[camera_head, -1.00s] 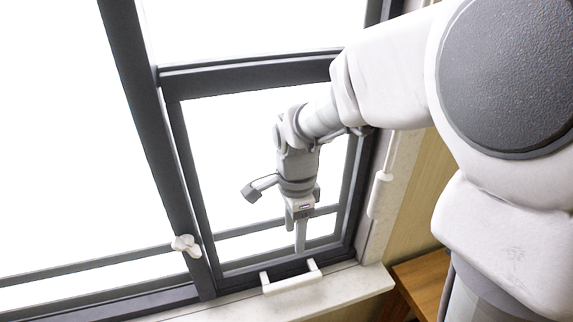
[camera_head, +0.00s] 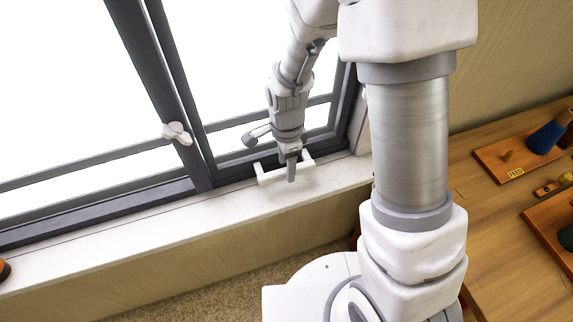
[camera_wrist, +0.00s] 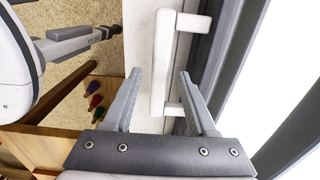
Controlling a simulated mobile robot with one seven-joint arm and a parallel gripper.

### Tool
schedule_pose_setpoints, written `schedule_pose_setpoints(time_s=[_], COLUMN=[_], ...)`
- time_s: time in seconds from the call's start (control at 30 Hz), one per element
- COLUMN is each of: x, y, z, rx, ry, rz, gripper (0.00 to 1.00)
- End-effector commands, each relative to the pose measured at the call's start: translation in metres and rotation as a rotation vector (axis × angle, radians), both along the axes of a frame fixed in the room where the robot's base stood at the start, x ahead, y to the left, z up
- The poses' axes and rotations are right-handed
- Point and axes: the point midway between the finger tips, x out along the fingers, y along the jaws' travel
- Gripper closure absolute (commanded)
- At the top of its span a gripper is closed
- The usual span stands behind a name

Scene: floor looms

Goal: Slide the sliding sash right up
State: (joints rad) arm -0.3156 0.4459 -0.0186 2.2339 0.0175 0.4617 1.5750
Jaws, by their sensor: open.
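The right sliding sash (camera_head: 232,173) is a dark grey frame with bright glass. Its lower rail sits low, just above the pale sill. A white bar handle (camera_head: 262,175) stands out from that rail on two short posts. It also shows in the wrist view (camera_wrist: 161,60). My gripper (camera_head: 290,172) points down at the handle and hides its middle in the head view. In the wrist view my gripper (camera_wrist: 158,72) is open, with one finger on each side of the handle bar. I cannot tell whether a finger touches it.
A white latch (camera_head: 177,132) is on the dark upright left of the sash. The pale sill (camera_head: 210,212) runs below the window. A wooden table (camera_head: 480,195) with pegged boards stands at the right. Carpet (camera_head: 240,282) covers the floor.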

Motion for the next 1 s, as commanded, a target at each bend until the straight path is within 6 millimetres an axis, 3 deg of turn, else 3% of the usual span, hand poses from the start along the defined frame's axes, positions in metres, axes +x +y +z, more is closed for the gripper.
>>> schedule_pose_setpoints(time_s=[0.13,0.47,0.77,1.0], x=[-0.0005,-0.0003,-0.0003,-0.0002], y=[0.0000,0.0001,0.0001,0.0001], z=[-0.0106,-0.0122,-0.0120,-0.0118], rx=[0.000,0.000,0.000,0.000], ry=[0.001,0.000,0.000,0.000], rz=[0.000,0.001,0.001,0.001], gripper=[0.43,0.44,0.98,1.00])
